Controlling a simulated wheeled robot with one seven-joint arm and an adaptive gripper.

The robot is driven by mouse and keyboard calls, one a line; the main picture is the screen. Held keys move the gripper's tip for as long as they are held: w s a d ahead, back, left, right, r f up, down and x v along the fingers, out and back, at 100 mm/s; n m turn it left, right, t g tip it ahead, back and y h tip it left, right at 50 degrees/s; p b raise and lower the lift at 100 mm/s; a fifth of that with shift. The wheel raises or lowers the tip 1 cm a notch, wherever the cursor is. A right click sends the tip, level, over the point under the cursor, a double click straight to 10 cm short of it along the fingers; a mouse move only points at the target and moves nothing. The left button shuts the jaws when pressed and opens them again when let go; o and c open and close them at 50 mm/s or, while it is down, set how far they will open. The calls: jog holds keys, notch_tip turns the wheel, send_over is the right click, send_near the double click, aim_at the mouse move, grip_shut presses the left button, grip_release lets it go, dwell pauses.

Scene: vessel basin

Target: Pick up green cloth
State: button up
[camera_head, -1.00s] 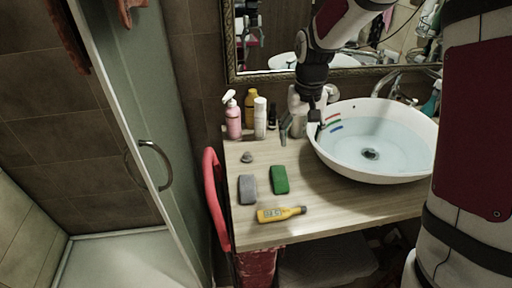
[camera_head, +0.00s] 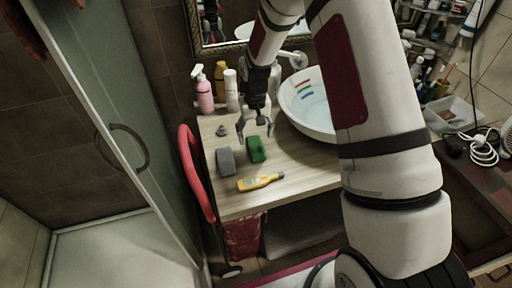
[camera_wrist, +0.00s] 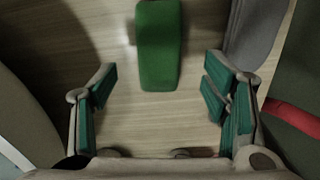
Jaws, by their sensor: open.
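The green cloth (camera_head: 256,150) is a small rounded block lying on the wooden counter, left of the basin. In the wrist view the green cloth (camera_wrist: 159,48) lies at the top middle, beyond my fingertips and roughly centred between them. My gripper (camera_head: 256,131) is above the counter at the cloth's far side. In the wrist view my gripper (camera_wrist: 158,88) has its fingers spread wide with nothing between them but bare counter.
A grey block (camera_head: 225,161) lies just left of the cloth, and a yellow bottle (camera_head: 259,183) lies in front. Several bottles, including a pink one (camera_head: 204,92), stand at the back. The white basin (camera_head: 312,128) is to the right. A red rail (camera_head: 195,170) borders the counter's left.

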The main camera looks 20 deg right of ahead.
aim_at(256, 144)
jog(key=shift+s+d+f+p, duration=0.1)
jog(key=shift+f+p, duration=0.5)
jog(key=shift+f, duration=1.95)
jog(key=c, duration=1.1)
